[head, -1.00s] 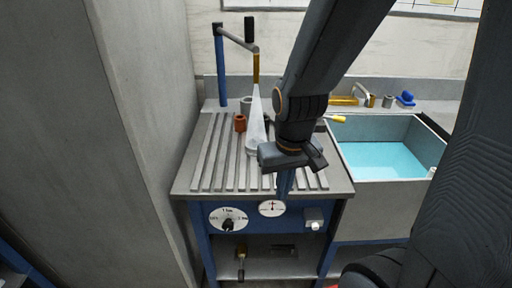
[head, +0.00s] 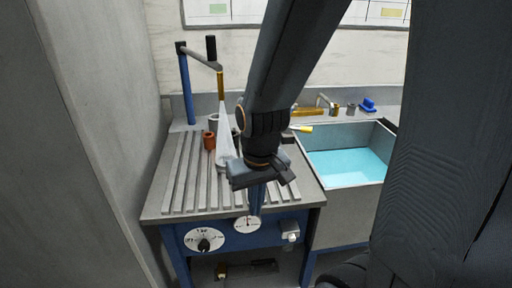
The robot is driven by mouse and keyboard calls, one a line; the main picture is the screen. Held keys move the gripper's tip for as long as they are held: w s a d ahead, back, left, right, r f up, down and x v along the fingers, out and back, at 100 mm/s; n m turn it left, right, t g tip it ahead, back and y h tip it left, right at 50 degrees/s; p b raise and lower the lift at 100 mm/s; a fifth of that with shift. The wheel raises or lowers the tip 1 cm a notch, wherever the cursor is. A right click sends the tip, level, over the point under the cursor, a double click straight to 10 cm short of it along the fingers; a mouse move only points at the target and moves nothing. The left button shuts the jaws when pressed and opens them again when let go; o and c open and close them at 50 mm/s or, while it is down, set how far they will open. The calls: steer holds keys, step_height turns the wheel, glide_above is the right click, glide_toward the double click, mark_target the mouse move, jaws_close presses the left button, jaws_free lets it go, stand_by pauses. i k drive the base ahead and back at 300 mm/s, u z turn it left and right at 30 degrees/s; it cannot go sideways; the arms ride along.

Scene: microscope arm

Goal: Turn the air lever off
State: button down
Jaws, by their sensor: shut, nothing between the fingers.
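I cannot tell for sure which part is the air lever. A black knob (head: 204,245) is on the white dial (head: 217,237) at the left of the blue front panel. A small white box (head: 290,229) with a pale knob is at the panel's right. My gripper (head: 256,209) is shut and empty, pointing down at the bench's front edge, close in the picture to the round gauge (head: 247,224).
The slatted bench top (head: 185,195) holds a clear cone (head: 226,145), an orange cup (head: 209,140) and a grey cup. A post with a crank arm (head: 187,88) stands at the back left. A sink (head: 350,165) is on the right, a grey wall (head: 95,130) on the left.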

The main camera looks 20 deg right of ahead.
mark_target(305, 130)
steer(key=k, duration=1.3)
steer(key=z, duration=0.8)
steer(key=i, duration=1.75)
steer(key=u, duration=0.7)
